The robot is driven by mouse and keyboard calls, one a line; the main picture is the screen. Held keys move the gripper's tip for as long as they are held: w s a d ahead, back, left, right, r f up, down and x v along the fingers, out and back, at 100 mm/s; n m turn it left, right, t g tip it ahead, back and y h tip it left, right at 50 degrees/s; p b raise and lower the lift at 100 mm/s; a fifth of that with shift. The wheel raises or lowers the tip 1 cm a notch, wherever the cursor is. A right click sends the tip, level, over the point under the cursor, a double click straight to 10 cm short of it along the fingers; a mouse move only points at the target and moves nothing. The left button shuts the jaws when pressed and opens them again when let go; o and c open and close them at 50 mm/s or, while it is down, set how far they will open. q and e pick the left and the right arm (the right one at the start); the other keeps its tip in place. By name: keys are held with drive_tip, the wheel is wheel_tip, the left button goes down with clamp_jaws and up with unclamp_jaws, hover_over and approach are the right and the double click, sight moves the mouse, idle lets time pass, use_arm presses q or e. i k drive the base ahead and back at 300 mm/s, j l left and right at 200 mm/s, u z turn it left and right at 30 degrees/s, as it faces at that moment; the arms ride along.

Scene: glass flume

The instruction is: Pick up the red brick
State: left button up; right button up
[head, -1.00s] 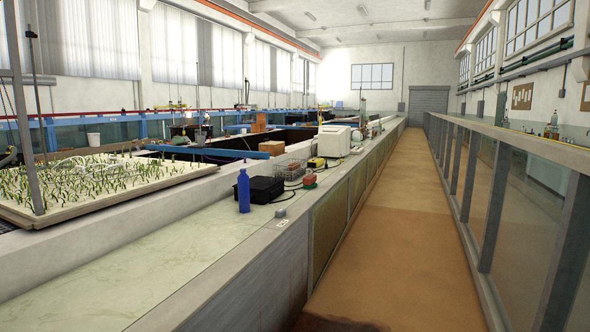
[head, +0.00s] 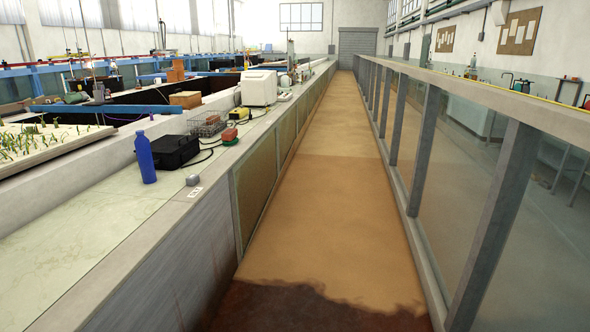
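A small red block-like thing (head: 230,137) lies on the long counter near its walkway edge, just right of a black case. It is too small to tell surely whether it is a brick. Neither of my grippers shows in the head view, and no arm reaches the counter in it.
On the counter (head: 100,245) stand a blue bottle (head: 145,158), the black case (head: 176,150), a wire basket (head: 207,124), a yellow device (head: 239,114) and a white machine (head: 259,88). Glass panels with posts (head: 497,215) line the right. The sandy walkway (head: 325,200) between is clear.

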sight(230, 134)
drive_tip(key=i+l+z, duration=0.1)
drive_tip(key=i, duration=1.25)
drive_tip(key=i+l, duration=0.1)
drive_tip(key=i, duration=1.2)
drive_tip(key=i+j+u, duration=0.1)
drive_tip(key=i+u, duration=0.15)
drive_tip(key=i, duration=0.25)
drive_tip(key=i+u, duration=0.3)
drive_tip(key=i, duration=0.25)
drive_tip(key=i+l+u, duration=0.25)
drive_tip(key=i, duration=0.25)
drive_tip(key=i+l+u, duration=0.3)
drive_tip(key=i, duration=0.2)
drive_tip(key=i+l+u, duration=0.25)
drive_tip(key=i, duration=0.25)
